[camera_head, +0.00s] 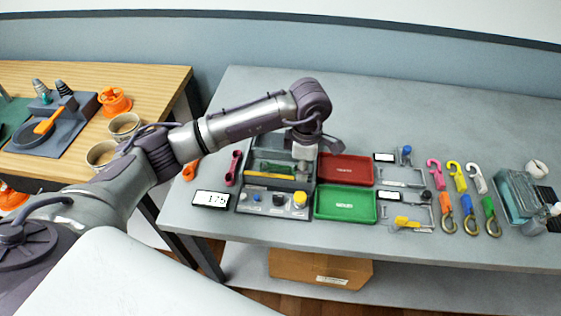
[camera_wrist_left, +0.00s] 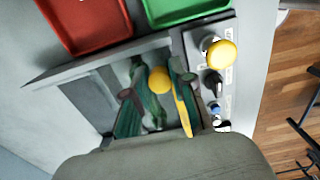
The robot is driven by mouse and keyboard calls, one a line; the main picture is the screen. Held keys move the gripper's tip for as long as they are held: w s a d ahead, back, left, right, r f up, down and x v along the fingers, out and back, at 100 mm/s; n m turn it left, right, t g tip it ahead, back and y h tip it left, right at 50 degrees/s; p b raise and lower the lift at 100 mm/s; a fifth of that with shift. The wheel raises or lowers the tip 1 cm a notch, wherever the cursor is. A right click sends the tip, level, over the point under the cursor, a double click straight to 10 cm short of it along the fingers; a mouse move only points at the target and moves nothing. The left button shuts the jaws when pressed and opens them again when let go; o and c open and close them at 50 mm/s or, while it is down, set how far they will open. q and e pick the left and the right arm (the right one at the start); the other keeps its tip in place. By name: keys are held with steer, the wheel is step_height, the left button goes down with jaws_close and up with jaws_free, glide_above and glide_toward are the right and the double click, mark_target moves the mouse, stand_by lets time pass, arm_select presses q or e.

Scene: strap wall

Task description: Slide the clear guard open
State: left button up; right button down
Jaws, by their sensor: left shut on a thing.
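The grey control box (camera_head: 243,200) stands on the bench, with the clear guard (camera_head: 272,168) over its recessed bay. A green and yellow item shows in the bay, below the guard. My left gripper (camera_head: 301,162) reaches down at the right end of the bay. In the left wrist view my left gripper (camera_wrist_left: 157,86) has its fingers on either side of a round yellow knob (camera_wrist_left: 159,80) and is shut on it. The guard's clear edges are hard to make out there. My right gripper is not in view.
A yellow button (camera_head: 299,199) and small knobs line the box's front. A red tray (camera_head: 345,169) and a green tray (camera_head: 345,204) lie close on the right. A display (camera_head: 211,199) and a magenta wrench-like piece (camera_head: 233,168) lie left. Coloured hooks (camera_head: 455,177) lie farther right.

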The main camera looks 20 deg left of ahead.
arm_select(q)
steer(key=shift+f, duration=0.25)
steer(key=shift+w+a+b, duration=0.1)
steer(key=shift+w+b, duration=0.15)
steer(key=shift+b, duration=0.15)
steer(key=shift+w+a+b, duration=0.4)
steer(key=shift+w+b, duration=0.6)
steer(key=shift+w, duration=0.4)
steer(key=shift+w+a+b, duration=0.45)
steer(key=shift+w+b, duration=0.5)
steer(key=shift+w, duration=0.5)
steer(key=shift+w+a+b, duration=0.4)
steer(key=shift+w+b, duration=0.6)
steer(key=shift+w, duration=0.4)
steer(key=o, duration=0.6)
steer(key=shift+w, duration=0.15)
steer(key=shift+c, duration=0.2)
steer(key=shift+r, duration=0.1)
